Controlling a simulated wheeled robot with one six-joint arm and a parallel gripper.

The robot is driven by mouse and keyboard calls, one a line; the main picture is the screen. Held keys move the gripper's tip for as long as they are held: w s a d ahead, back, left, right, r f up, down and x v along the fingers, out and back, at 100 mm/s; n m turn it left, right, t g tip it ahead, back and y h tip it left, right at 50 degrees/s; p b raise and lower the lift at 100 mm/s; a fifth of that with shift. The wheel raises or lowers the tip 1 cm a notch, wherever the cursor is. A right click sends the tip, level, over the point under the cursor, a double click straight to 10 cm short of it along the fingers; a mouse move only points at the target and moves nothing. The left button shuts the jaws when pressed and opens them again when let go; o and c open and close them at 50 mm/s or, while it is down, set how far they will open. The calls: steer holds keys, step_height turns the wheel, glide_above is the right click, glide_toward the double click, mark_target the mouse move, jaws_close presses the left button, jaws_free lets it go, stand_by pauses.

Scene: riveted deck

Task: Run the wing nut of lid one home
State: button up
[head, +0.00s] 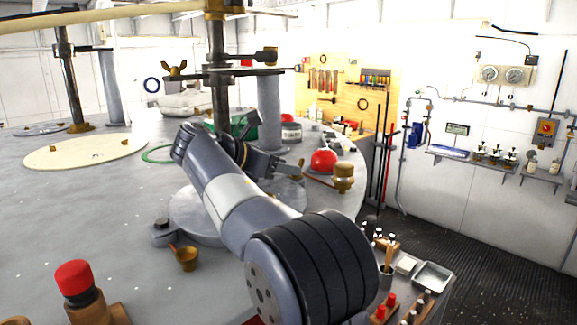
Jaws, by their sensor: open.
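A brass wing nut (174,68) shows left of the dark upright post (218,100), at the height of the post's cross bars. A grey round lid (190,222) lies on the deck behind my arm, partly hidden by it. A cream round lid (85,151) lies farther left; I cannot tell which is lid one. My gripper (291,170) is beyond my forearm, low over the deck and pointing right. It is open, and I see nothing between its jaws. It is well apart from the wing nut, to its right and lower.
A red dome (323,160) and a brass fitting (343,177) stand right of my gripper. A small brass cup (186,258) and a red-capped post (75,283) stand in front. A pale beam (100,14) crosses overhead. The deck at left is mostly clear.

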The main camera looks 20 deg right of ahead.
steer(key=shift+d+f, duration=0.15)
steer(key=shift+d, duration=0.45)
steer(key=shift+w+d+f, duration=0.25)
steer(key=shift+d+f, duration=0.05)
steer(key=shift+d, duration=0.15)
jaws_close()
steer(key=shift+w+m+g+h, duration=0.15)
steer(key=shift+m+g+h, duration=0.15)
steer(key=shift+m+g, duration=0.55)
steer(key=c, duration=0.9)
jaws_free()
steer(key=shift+r+m+g, duration=0.1)
steer(key=shift+m+g, duration=0.55)
steer(key=shift+g, duration=0.2)
